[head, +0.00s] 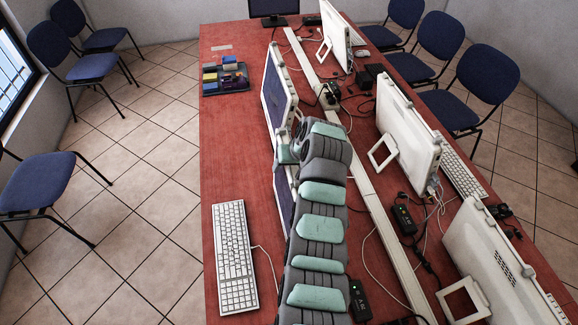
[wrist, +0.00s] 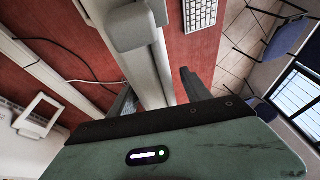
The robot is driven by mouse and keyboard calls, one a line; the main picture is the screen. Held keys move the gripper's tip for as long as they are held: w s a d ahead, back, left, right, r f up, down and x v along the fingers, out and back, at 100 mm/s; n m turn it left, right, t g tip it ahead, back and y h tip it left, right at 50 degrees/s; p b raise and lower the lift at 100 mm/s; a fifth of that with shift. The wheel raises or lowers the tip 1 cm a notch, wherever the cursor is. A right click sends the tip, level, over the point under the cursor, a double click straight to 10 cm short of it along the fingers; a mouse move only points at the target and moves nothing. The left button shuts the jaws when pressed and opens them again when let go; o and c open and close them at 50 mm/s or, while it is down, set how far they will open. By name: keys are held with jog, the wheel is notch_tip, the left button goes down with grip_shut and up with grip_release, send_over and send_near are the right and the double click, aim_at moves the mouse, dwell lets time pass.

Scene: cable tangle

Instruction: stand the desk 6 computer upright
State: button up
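In the head view, a computer with a dark screen (head: 283,192) shows beside my arm and is mostly hidden by it. I cannot tell its tilt or desk number there. In the wrist view, a pale computer (wrist: 148,65) shows edge-on and runs between my fingers. My gripper (wrist: 160,93) has one finger on each side of it. A strip of red table shows between the computer and the right finger; the left finger is close to it, and contact is unclear. The gripper is hidden behind my arm in the head view.
A white keyboard (head: 234,257) lies left of my arm. Another computer (head: 280,92) stands farther back, and several white ones line the right side, such as one (head: 408,140). A cable channel (head: 385,222) and loose cables run along the red table (head: 170,0).

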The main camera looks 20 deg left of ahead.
jog(key=shift+f, duration=0.1)
jog(key=b+v, duration=0.1)
jog(key=v, duration=0.8)
jog(key=shift+d+r, duration=0.1)
jog(key=shift+r, duration=0.15)
jog(key=shift+s+d+r, duration=0.15)
jog(key=shift+d+r, duration=0.1)
jog(key=shift+r, duration=0.45)
